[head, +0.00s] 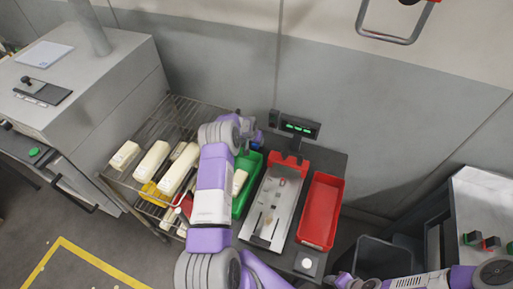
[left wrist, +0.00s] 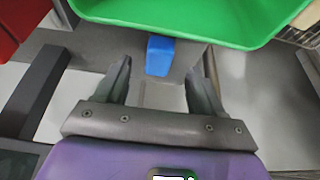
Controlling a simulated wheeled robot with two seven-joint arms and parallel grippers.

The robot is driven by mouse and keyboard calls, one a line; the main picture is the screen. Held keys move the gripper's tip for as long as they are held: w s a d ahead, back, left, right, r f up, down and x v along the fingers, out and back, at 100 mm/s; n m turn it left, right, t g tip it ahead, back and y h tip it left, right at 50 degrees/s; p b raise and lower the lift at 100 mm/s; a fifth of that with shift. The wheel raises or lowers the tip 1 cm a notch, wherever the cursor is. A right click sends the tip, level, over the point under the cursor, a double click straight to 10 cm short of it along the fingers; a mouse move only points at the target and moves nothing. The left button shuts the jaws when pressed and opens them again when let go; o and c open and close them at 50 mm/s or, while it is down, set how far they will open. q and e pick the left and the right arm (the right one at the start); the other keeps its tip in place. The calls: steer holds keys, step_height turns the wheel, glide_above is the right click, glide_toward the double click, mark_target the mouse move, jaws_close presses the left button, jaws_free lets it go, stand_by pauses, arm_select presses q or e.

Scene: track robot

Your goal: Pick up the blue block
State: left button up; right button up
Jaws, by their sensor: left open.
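The blue block (left wrist: 159,56) shows in the left wrist view, below the near edge of the green bin (left wrist: 190,22). It lies in line with the gap between the fingers of my left gripper (left wrist: 163,78). The fingers are apart, with nothing held between them, and I cannot tell how far the block is from them. In the head view a small blue patch, likely the block (head: 257,139), shows beside my left wrist, behind the green bin (head: 240,208). My right forearm enters at the lower right of the head view, but its gripper does not show.
A red bin (head: 321,211) and a metal tray (head: 270,208) stand right of the green bin. A scale display (head: 300,128) stands behind them. A wire rack (head: 118,178) with several pale packages is on the left. A grey machine (head: 85,75) stands beyond it.

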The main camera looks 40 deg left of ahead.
arm_select(q)
steer(key=shift+w+a+f+b, duration=0.1)
steer(key=shift+w+f+b, duration=0.4)
steer(key=shift+f+b, duration=0.25)
steer(key=shift+w+a+f, duration=0.25)
steer(key=shift+w+f, duration=0.5)
steer(key=shift+f, duration=0.3)
steer(key=shift+w+f, duration=0.15)
steer(key=shift+f, duration=0.35)
steer(key=shift+a, duration=0.1)
steer(key=c, duration=1.1)
steer(key=shift+o, duration=0.2)
steer(key=shift+r, duration=0.1)
